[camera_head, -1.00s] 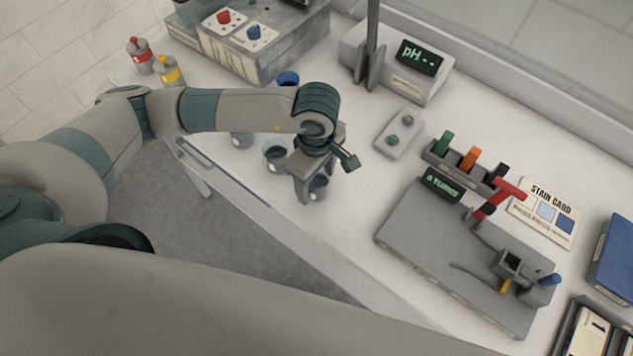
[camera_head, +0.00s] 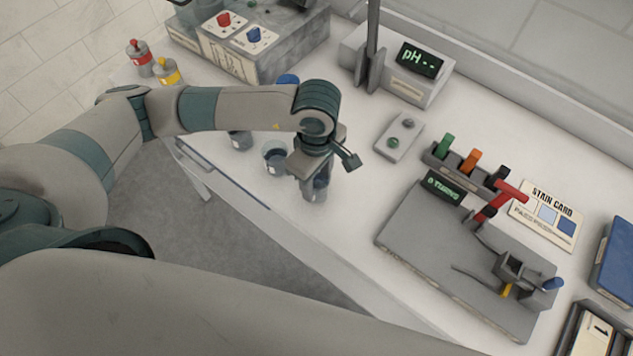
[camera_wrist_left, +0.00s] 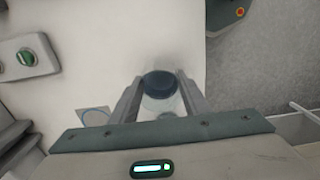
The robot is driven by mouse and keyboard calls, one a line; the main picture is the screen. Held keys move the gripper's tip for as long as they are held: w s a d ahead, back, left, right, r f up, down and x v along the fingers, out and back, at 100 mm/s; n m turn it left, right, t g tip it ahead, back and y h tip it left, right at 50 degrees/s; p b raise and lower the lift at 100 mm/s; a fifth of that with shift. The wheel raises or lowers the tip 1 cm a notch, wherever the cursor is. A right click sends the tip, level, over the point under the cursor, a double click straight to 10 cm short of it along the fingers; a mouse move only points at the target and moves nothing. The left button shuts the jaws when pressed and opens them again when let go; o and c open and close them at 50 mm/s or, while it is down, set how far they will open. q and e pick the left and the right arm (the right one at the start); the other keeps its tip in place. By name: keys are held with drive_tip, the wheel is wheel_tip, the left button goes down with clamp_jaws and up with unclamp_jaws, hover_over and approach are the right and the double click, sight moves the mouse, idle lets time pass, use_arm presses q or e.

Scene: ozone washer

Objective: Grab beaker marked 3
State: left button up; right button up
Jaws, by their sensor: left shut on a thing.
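A small clear beaker with dark liquid (camera_head: 321,183) stands near the front edge of the bench, rightmost of a row of beakers. My left gripper (camera_head: 314,186) points down and is shut on this beaker. In the left wrist view the beaker (camera_wrist_left: 160,88) sits between the two fingers of my left gripper (camera_wrist_left: 160,92). Two more beakers, the middle one (camera_head: 275,155) and the left one (camera_head: 240,140), stand to its left. I cannot read a number on any beaker. My right gripper does not show.
A grey switch box (camera_head: 399,137) and a pH meter (camera_head: 405,70) stand behind. A grey base plate with a red-handled device (camera_head: 440,255) lies to the right. Red-marked (camera_head: 139,57) and yellow-marked (camera_head: 167,72) bottles stand at the left. Bench space right of the gripper is clear.

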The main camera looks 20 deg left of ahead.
sight(318, 175)
use_arm(q)
drive_tip(key=shift+r+b, duration=0.3)
drive_tip(key=shift+r, duration=0.05)
wheel_tip(318, 175, up, 2)
drive_tip(key=shift+s+d+r+b, duration=0.1)
drive_tip(key=shift+r+b, duration=0.1)
drive_tip(key=shift+b, duration=0.65)
drive_tip(key=s+d+r+b, duration=0.3)
drive_tip(key=s+d+r, duration=0.2)
drive_tip(key=s, duration=0.5)
drive_tip(key=shift+d+r, duration=0.35)
drive_tip(key=shift+r, duration=0.65)
drive_tip(key=shift+w, duration=0.1)
